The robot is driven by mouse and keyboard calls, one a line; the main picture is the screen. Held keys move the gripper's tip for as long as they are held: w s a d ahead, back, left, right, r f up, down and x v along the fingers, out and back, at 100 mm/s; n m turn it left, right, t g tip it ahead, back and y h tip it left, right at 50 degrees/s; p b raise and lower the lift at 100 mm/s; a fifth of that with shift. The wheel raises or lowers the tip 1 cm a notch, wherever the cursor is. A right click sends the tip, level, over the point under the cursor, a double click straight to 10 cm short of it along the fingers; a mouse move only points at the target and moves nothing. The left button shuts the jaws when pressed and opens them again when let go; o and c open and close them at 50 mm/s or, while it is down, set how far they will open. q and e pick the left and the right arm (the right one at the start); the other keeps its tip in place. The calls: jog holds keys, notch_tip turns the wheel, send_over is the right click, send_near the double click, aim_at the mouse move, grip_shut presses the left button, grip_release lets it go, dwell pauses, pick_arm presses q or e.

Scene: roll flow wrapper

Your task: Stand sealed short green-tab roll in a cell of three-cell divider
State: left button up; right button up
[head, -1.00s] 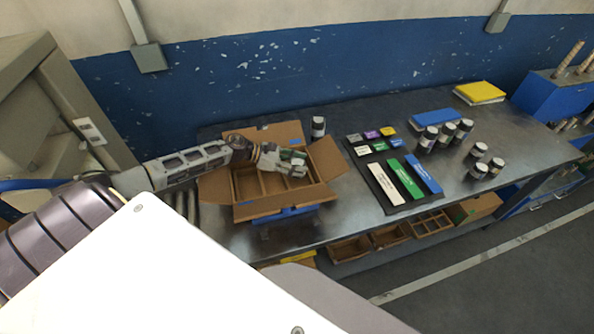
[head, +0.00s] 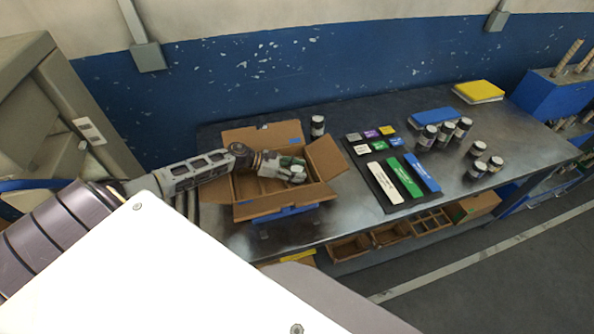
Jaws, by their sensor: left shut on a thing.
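My left gripper (head: 292,169) reaches into the open cardboard box from the left and is shut on a small roll. The roll (head: 298,177) shows a pale end and a darker side, with some green near the fingers. It is at the right side of the box, over or in the right-hand cell; I cannot tell whether it touches the bottom. The cardboard box (head: 268,209) has its flaps spread and holds a divider (head: 246,188) with cells. My arm and gripper hide much of the divider. My right gripper is not in view.
A dark-lidded jar (head: 317,126) stands behind the box. To the right lie a dark mat (head: 381,198) with coloured blocks and long bars, a blue pad (head: 433,117) and several jars. The box's right flap (head: 326,158) stands close beside my gripper.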

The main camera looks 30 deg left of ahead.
aim_at(292, 170)
pick_arm(q)
jog(key=shift+f, duration=0.1)
jog(key=o, duration=1.1)
jog(key=shift+r, duration=0.2)
jog(key=shift+v, duration=0.85)
jog(key=shift+b+v, duration=0.3)
jog(key=shift+v, duration=4.8)
